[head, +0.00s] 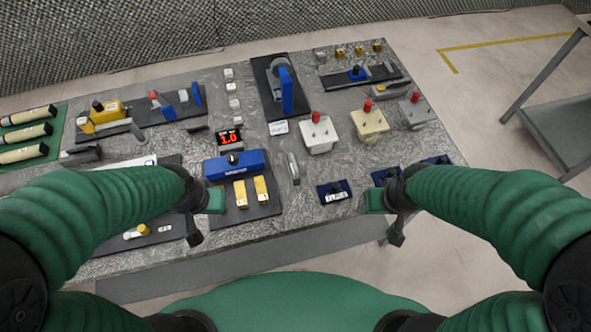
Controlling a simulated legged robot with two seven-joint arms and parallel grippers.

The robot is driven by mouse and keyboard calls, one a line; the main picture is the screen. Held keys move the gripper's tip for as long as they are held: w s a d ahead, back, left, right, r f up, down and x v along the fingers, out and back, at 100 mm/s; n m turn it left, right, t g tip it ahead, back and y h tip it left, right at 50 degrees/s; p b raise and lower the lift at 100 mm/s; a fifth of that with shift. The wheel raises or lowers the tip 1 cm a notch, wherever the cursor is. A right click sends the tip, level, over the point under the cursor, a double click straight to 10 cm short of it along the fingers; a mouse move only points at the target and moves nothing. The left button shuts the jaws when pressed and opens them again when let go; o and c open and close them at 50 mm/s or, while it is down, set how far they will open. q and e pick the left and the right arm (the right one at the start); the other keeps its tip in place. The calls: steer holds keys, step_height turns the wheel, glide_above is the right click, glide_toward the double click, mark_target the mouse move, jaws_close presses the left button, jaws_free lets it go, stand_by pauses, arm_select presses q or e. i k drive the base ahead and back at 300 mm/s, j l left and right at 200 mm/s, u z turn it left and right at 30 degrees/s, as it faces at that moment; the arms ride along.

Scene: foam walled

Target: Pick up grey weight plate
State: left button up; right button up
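A thin grey disc-like piece (293,168), which looks like the grey weight plate, stands on edge on the grey table just right of the blue box with a dial. It is small, so I cannot be sure what it is. My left gripper (205,218) is left of it and nearer to me, over the dark mat by the yellow blocks. My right gripper (388,214) is to its right, near the table's front edge. Both are apart from the piece and nothing shows held in them. Their finger openings cannot be made out.
The blue box (235,165) and yellow blocks (251,191) crowd the disc's left side. A small dark blue tray (334,192) lies to its front right. Several red-knobbed boxes (318,133) stand behind right. A grey cart (560,120) is at far right.

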mark_target(294, 168)
steer(key=l+u, duration=0.2)
steer(key=u, duration=0.15)
steer(key=i+l+u, duration=0.1)
steer(key=l+u, duration=0.35)
steer(key=u, duration=0.25)
